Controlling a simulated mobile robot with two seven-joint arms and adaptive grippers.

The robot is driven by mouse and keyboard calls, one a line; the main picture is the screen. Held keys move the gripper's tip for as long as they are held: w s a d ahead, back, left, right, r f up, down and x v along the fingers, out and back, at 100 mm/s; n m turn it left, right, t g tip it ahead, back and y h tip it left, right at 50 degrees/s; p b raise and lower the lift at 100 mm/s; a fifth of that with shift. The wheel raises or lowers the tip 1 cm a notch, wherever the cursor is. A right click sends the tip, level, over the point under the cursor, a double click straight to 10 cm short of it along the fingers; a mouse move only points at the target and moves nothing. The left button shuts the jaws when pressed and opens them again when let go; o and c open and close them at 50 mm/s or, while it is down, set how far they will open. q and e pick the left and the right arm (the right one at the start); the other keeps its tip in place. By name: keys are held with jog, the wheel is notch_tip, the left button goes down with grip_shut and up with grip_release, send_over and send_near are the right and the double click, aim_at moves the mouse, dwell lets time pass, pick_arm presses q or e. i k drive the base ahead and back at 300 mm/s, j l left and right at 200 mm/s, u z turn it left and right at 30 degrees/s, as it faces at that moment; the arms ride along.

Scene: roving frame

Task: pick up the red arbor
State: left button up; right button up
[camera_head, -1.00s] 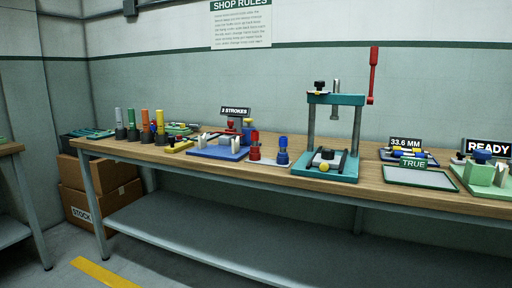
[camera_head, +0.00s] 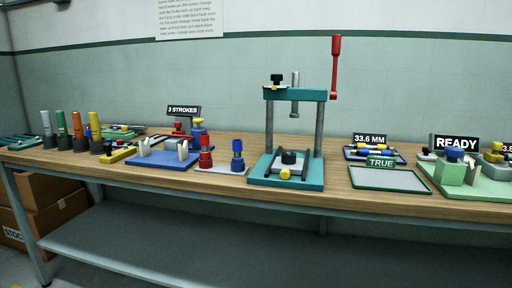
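The red arbor (camera_head: 205,152) stands upright on a small pale plate on the workbench, left of the teal press. A similar blue arbor (camera_head: 238,156) stands just to its right on the same plate, a small gap apart. Neither of my grippers is in view.
The teal press (camera_head: 287,172) with a red lever stands right of the arbors. A blue base with pale V-shaped supports (camera_head: 163,160) lies to their left. A green-framed tray (camera_head: 390,179) and a green fixture (camera_head: 480,182) are to the right. The wooden bench (camera_head: 335,197) has a free front edge.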

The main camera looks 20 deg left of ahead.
aim_at(205, 154)
jog(key=i+j+z, duration=0.4)
jog(key=i+j, duration=0.45)
jog(key=j, duration=0.15)
